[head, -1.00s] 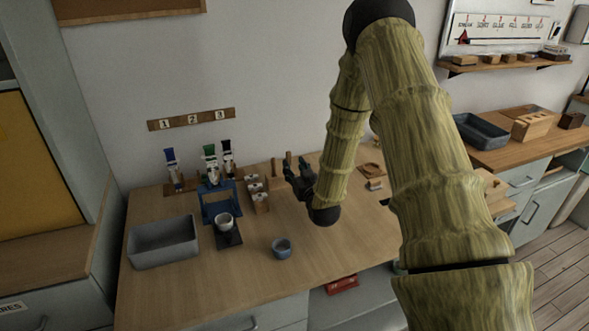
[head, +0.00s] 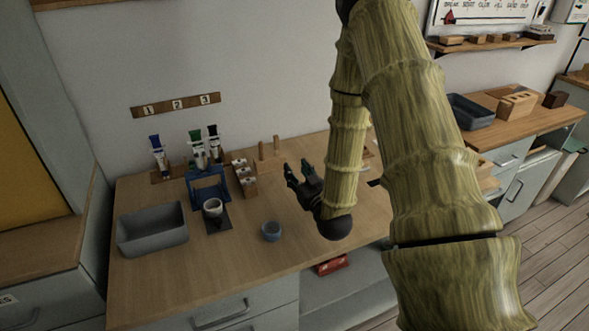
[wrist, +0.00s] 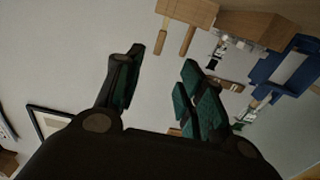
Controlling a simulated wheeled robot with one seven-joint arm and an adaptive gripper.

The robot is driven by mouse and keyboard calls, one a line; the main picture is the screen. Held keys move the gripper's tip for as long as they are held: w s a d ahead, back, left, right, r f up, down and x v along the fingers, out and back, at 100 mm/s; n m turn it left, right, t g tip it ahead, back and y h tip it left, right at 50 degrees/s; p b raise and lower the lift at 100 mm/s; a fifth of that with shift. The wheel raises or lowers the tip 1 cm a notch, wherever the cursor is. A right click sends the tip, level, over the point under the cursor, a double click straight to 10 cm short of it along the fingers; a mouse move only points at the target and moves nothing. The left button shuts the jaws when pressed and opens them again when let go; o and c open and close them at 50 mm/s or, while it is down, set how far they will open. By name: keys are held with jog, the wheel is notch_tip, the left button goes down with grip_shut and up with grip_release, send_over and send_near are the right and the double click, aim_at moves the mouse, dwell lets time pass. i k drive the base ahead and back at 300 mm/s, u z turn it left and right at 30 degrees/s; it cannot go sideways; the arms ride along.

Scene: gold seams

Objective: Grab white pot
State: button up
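The white pot (head: 213,207) is a small pale cup. It stands upright on a dark pad at the foot of a blue stand (head: 209,186) on the workbench. My gripper (head: 288,172) is open and empty, above the bench to the right of the pot and apart from it. In the wrist view my gripper's two green-padded fingers (wrist: 162,70) are spread with nothing between them. The wrist view also shows the blue stand (wrist: 285,68), but I cannot make out the pot there.
A small blue-grey pot (head: 271,232) stands near the bench front. A grey tray (head: 152,235) is at left. Coloured tubes (head: 196,147), a wooden block (head: 244,178) and a peg rack (head: 268,155) stand behind. Bare bench lies between the white pot and my gripper.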

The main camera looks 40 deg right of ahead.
aim_at(212, 207)
jog(key=k, duration=1)
